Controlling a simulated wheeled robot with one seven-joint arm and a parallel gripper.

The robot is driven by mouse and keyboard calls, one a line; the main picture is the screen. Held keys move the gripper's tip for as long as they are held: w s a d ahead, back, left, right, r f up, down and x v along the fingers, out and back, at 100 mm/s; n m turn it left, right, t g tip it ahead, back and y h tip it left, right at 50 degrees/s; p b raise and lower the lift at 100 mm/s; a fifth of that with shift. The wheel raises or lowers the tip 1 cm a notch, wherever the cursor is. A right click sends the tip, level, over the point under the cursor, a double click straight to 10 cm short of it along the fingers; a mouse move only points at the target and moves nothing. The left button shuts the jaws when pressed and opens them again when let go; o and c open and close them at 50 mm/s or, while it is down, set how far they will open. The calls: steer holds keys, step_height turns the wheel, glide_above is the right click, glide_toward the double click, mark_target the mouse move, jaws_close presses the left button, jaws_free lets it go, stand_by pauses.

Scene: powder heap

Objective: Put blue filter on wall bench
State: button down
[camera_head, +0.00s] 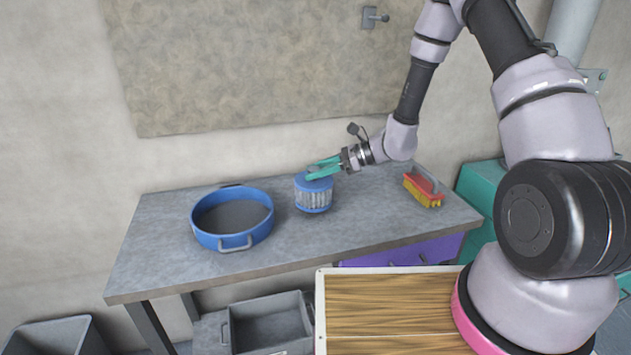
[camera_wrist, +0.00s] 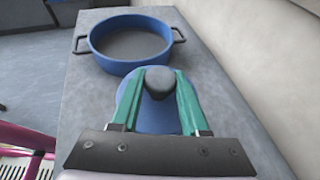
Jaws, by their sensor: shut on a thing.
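The blue filter (camera_head: 313,194) is a short cylinder with blue ends, a pale pleated middle and a grey knob on top. It is upright at the middle of the grey wall bench (camera_head: 160,262). I cannot tell whether its base touches the bench top. My gripper (camera_head: 318,170) has green fingers and is shut on the filter's knob from above. In the wrist view the gripper (camera_wrist: 158,88) has the grey knob between its fingertips, and the blue top of the filter (camera_wrist: 158,122) shows below them.
A blue two-handled pan (camera_head: 232,243) stands on the bench left of the filter, also in the wrist view (camera_wrist: 130,65). A red and yellow brush (camera_head: 423,190) lies on the right. Grey bins (camera_head: 265,325) stand below. Bare bench top surrounds the filter.

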mark_target(319, 179)
steer(key=shift+f, duration=1.4)
steer(key=shift+f, duration=0.15)
steer(key=shift+c, duration=2)
jaws_free()
